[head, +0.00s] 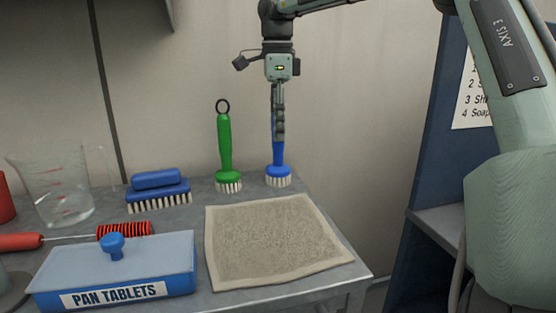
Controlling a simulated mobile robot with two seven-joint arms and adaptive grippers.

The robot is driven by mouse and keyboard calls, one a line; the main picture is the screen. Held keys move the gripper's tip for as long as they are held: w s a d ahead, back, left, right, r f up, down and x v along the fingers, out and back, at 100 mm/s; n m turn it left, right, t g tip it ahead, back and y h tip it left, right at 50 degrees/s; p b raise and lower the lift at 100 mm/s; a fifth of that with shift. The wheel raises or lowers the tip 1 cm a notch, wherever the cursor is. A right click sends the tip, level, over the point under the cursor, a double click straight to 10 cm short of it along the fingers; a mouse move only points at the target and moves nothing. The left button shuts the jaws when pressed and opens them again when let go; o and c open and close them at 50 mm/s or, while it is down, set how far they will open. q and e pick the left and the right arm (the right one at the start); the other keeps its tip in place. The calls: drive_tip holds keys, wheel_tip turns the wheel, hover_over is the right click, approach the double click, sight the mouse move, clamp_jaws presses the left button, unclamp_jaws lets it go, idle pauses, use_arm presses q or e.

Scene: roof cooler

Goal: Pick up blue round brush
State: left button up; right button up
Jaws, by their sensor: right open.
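The blue round brush (278,176) stands upright, white bristles down, at the back right of the grey table. Its blue handle points up and is partly hidden behind my right gripper (279,136). The right gripper comes down from above with its fingers pointing down, in line with the handle. I see it edge-on, so one finger covers most of the other. It is open, and the handle appears to lie at its fingers; contact cannot be told. My left gripper is not in view.
A green round brush (225,142) stands just left of the blue one. A blue block brush (158,190), a red bottle brush (125,229), a clear jug (55,190) and a PAN TABLETS box (120,268) fill the left. A beige cloth (270,242) lies in front. The wall is close behind.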

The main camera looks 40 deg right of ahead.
drive_tip(key=shift+f, duration=0.6)
clamp_jaws()
